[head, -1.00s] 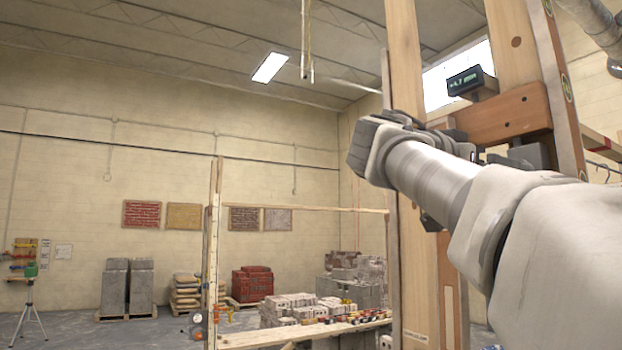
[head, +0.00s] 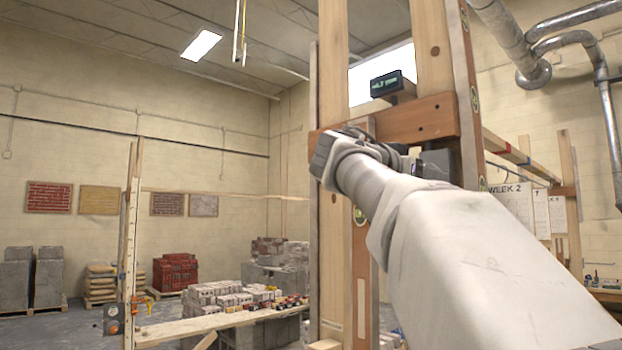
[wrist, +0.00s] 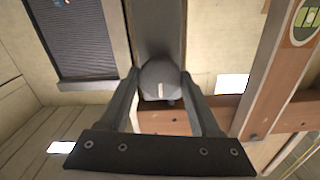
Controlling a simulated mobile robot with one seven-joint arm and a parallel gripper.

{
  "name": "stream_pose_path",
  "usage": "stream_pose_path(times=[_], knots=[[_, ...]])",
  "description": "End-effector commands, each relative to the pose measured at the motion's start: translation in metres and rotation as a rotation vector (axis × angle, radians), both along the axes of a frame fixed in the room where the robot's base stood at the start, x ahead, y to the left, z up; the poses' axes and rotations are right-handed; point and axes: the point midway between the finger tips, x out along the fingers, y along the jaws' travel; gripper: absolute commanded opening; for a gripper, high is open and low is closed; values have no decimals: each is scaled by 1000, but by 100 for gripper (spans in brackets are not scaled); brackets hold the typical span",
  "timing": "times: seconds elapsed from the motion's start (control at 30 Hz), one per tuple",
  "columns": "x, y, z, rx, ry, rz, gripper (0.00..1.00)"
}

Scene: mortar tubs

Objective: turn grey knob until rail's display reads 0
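The grey knob (wrist: 160,79), with a pale line across its face, is in the middle of the wrist view. The line stands nearly upright there. My gripper (wrist: 160,73) has one finger on each side of the knob, close to its edges; whether they touch it is unclear. In the head view my wrist hides the knob and the fingers. The brown wooden rail (head: 432,117) crosses between upright posts. Its dark display (head: 387,83) stands on top with green digits, seemingly a value around 4.7; the sign and exact digits are too small to be sure.
Tall wooden posts (head: 333,45) flank the rail. A green level vial (wrist: 305,22) sits on a post in the wrist view. A plank bench (head: 215,322) with small items stands low to the left, with brick stacks (head: 175,272) behind. Pipes (head: 605,120) run at the right.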

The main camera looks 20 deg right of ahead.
Motion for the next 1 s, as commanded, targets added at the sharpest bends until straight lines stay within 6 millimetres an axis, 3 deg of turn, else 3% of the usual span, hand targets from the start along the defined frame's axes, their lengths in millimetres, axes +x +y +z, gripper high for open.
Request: stream_pose_path(times=[0.03, 0.27, 0.67, 1.0], knots=[[0, 0, 0, 0, 0, 0, 51], [0, 0, 0, 0, 0, 0, 10], [0, 1, 0, -29, 71, 0, 8], [0, 1, 0, -132, 320, 0, 8]])
